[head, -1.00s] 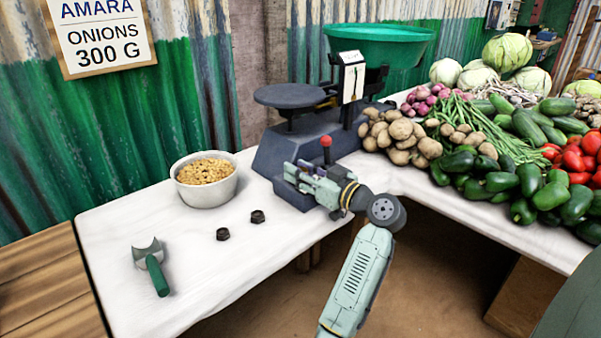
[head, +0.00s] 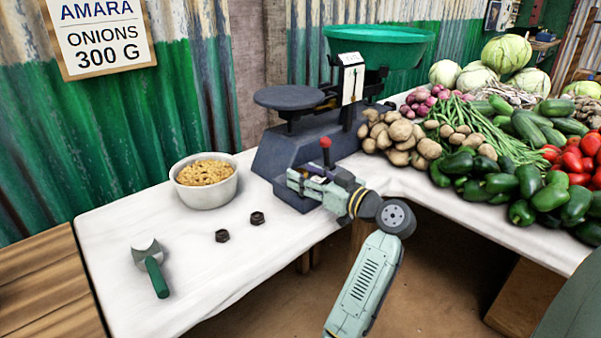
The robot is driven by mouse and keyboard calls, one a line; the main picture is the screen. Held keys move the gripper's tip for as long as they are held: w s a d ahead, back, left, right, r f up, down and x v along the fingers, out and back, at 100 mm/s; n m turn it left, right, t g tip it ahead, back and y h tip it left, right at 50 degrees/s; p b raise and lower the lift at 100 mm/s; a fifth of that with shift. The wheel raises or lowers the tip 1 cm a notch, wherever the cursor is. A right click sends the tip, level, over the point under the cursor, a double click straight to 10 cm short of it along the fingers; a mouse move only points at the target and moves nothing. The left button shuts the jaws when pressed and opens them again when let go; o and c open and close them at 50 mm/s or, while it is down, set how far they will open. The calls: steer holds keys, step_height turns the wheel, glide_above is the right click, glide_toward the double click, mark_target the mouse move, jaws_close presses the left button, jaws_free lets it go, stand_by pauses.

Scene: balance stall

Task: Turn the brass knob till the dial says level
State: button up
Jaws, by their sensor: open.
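The balance scale (head: 272,158) stands on the white-covered table, with a dark flat plate (head: 289,97) on its left and a green pan (head: 379,45) on its right. The white dial (head: 352,80) is upright between them; its reading is too small to tell. My gripper (head: 291,178) is at the front of the scale's base, pointing left, open. I cannot make out the brass knob; my gripper and wrist cover part of the base front. A red-tipped lever (head: 325,144) rises just behind my gripper.
A bowl of yellowish grains (head: 206,196) stands left of the scale. Two dark weights (head: 222,236) and a green-handled scoop (head: 152,268) lie on the front table. Potatoes (head: 400,138) and other vegetables crowd the right. A sign (head: 97,38) reads onions 300 g.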

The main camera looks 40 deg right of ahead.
steer(key=s+d, duration=0.1)
steer(key=s, duration=0.8)
steer(key=shift+s+d, duration=0.15)
steer(key=shift+s, duration=0.2)
